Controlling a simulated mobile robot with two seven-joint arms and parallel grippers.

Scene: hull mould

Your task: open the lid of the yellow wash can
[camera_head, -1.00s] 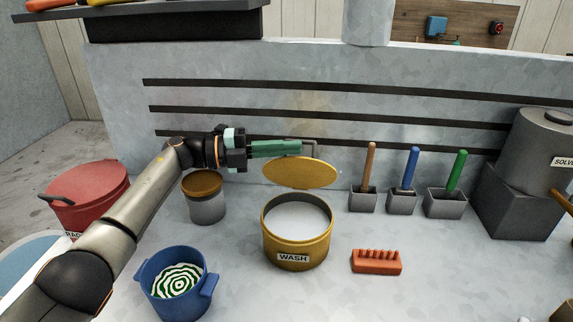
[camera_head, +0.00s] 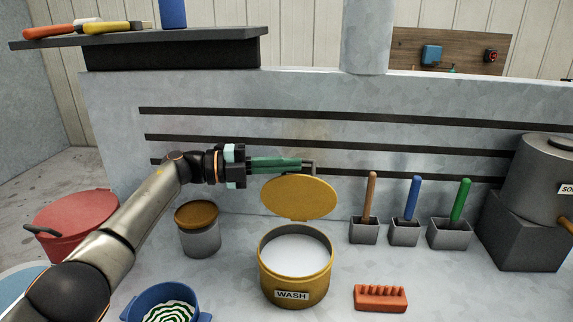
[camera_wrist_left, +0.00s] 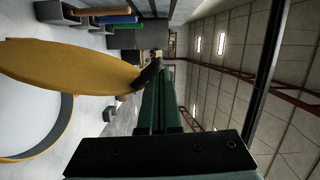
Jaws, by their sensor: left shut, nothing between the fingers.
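The yellow wash can (camera_head: 295,285) stands on the bench with a WASH label on its front and pale contents showing inside. Its yellow lid (camera_head: 300,197) is tilted up at the back of the can, clear of the opening. A small grey handle (camera_head: 310,168) shows at the lid's top edge. My left gripper (camera_head: 302,164) is shut and empty, with its green fingers at the lid's upper edge by the handle; I cannot tell whether they touch. The left wrist view shows the lid (camera_wrist_left: 70,68) beside the fingers (camera_wrist_left: 157,95). My right gripper is not in view.
Three brushes in grey holders (camera_head: 405,232) and an orange rack (camera_head: 380,297) stand right of the can. A brown-topped jar (camera_head: 200,235) and a blue pot (camera_head: 150,302) are left. A grey solvent drum (camera_head: 550,175) is far right. A slotted wall rises behind.

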